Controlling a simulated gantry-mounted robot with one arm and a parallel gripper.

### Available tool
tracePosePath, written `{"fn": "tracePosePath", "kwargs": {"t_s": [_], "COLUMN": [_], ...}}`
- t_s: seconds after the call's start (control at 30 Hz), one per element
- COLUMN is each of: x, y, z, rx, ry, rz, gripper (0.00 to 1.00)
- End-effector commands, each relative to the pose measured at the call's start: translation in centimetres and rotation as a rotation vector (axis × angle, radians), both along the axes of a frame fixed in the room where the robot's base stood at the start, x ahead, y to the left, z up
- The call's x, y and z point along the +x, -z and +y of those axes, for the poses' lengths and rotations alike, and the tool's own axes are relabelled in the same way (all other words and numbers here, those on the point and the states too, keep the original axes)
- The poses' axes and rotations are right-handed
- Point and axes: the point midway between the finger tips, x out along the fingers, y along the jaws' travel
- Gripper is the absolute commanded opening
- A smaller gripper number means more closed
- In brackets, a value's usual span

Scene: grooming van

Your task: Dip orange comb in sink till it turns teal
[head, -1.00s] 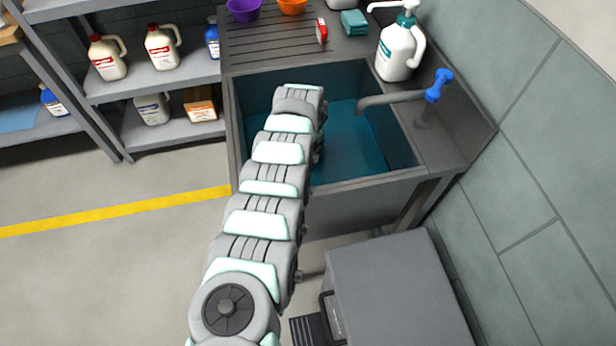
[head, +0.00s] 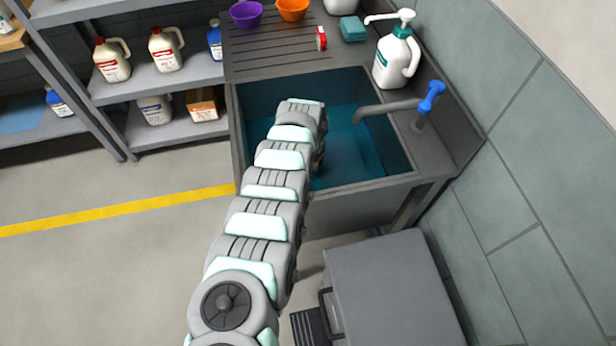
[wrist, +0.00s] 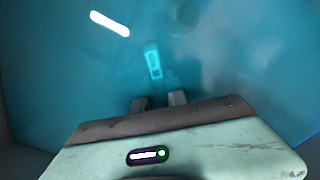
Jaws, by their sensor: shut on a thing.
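The sink (head: 365,183) holds blue-teal water (head: 345,155), and my arm reaches down into it. The arm hides my gripper in the head view. In the wrist view my gripper (wrist: 158,100) points down at the water with its two fingers close together. A small narrow bright teal piece (wrist: 153,62) with dark marks shows just beyond the fingertips, in line with the gap between them. It appears to be the comb, held in the fingers. No orange shows on it. The blue tint blurs its edges, and I cannot tell how deep it is.
A grey faucet with a blue handle (head: 432,97) reaches over the sink's right side. A white pump bottle (head: 397,58) stands behind it. Purple (head: 246,14) and orange (head: 293,9) bowls, a red-white item (head: 321,38) and teal block (head: 352,28) sit on the drainboard.

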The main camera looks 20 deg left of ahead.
Motion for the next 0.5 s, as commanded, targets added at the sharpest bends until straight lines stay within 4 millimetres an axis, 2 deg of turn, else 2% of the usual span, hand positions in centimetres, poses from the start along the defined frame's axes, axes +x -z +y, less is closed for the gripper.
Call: {"fn": "tracePosePath", "kwargs": {"t_s": [0.5], "x": [-0.84], "y": [-0.31], "z": [-0.57], "rx": [-0.001], "ry": [0.001], "rz": [-0.002], "gripper": [0.00]}}
